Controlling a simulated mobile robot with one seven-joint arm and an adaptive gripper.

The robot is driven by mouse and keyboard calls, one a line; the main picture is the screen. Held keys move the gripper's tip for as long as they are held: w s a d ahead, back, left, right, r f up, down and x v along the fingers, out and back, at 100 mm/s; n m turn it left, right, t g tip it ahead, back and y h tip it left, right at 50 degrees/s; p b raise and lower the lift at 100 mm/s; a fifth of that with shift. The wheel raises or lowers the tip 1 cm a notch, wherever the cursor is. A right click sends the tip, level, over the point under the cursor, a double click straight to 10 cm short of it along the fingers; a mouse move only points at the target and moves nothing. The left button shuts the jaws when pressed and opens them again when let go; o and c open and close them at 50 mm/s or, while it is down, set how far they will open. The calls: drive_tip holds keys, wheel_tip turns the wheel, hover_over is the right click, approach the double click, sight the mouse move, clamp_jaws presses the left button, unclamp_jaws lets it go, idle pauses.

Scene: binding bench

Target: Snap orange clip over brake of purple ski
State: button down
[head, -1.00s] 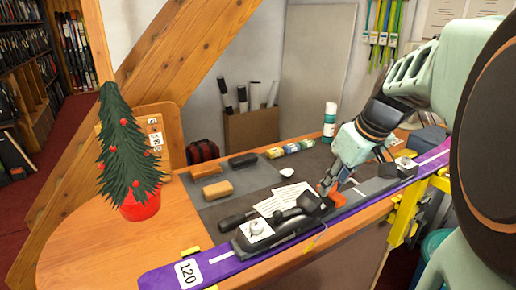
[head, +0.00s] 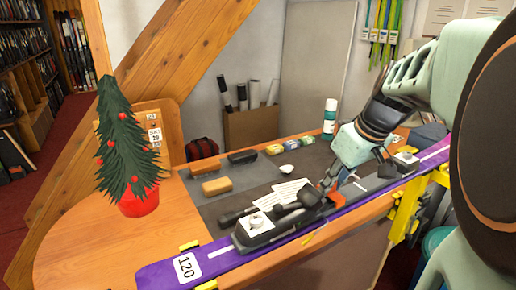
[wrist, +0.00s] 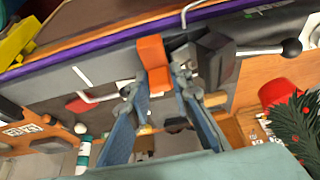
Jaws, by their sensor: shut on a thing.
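The purple ski (head: 345,217) lies along the front of the bench, with a black binding (head: 268,232) mounted on it. The ski shows as a purple strip in the wrist view (wrist: 120,40). My gripper (head: 336,186) is low over the ski, just right of the binding's dark brake area. In the wrist view my gripper (wrist: 157,84) is shut on the orange clip (wrist: 153,62), which sticks out past the fingertips beside the black brake block (wrist: 214,57). A wire brake arm with a black knob (wrist: 291,47) extends to the right. Whether clip and brake touch is unclear.
Yellow vise parts (head: 406,210) hold the ski at right. A small Christmas tree in a red pot (head: 138,202) stands left. Brushes, a tan block (head: 217,187), white papers (head: 290,193) and a green-white bottle (head: 330,116) sit behind the ski.

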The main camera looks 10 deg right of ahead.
drive_tip(key=shift+f, duration=0.1)
drive_tip(key=c, duration=1.7)
unclamp_jaws()
drive_tip(key=shift+o, duration=0.4)
drive_tip(key=o, duration=0.4)
drive_tip(key=shift+o, duration=0.2)
drive_tip(key=shift+r+p, duration=3.5)
drive_tip(key=shift+r, duration=1.6)
drive_tip(key=shift+d, duration=0.1)
